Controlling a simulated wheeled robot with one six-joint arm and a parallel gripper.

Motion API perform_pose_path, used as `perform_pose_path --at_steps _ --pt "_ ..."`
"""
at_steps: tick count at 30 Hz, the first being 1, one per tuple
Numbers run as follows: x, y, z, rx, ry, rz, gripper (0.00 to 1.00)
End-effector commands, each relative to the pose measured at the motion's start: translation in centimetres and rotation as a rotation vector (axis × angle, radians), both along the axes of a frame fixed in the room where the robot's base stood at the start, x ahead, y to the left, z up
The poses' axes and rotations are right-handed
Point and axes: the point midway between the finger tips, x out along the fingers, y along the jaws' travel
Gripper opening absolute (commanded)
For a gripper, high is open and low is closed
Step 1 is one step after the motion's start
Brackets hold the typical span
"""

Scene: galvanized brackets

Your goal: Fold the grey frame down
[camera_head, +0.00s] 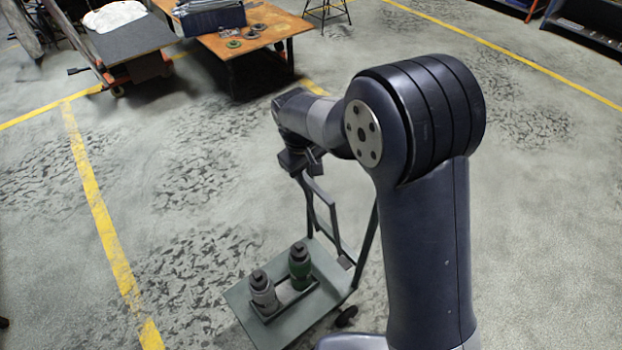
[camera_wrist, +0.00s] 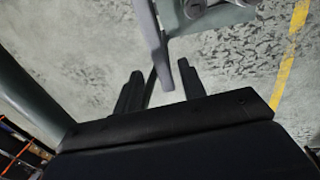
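The grey frame (camera_head: 333,222) stands raised at the back edge of a green-grey trolley platform (camera_head: 240,301). My gripper (camera_head: 302,166) is at the top end of the frame, and my arm hides part of this area. In the wrist view my gripper (camera_wrist: 160,92) has its two dark fingers apart. A grey bar of the frame (camera_wrist: 150,45) comes down from the top of that view and ends between the fingers, closer to the right one. I cannot tell whether it touches that finger.
Two bottle-like items, one grey (camera_head: 262,292) and one green (camera_head: 299,266), stand in a holder on the platform. An orange workbench (camera_head: 240,70) and a dark-topped cart (camera_head: 130,45) stand at the back left. Open floor surrounds the trolley.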

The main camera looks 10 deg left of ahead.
Motion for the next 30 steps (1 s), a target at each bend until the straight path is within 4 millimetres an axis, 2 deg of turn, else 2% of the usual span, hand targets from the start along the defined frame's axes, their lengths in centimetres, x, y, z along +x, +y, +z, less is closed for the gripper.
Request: perform_pose_path --at_steps 1,6,17,30 --pt "0.0 -0.2 -0.9 -0.002 0.003 -0.001 0.39" --pt "0.3 -0.4 -2.6 -0.001 0.002 -0.001 0.39" --pt "0.4 -0.4 -3.1 0.0 0.0 0.0 0.39" --pt "0.4 -0.4 -3.1 0.0 0.0 0.0 0.04"
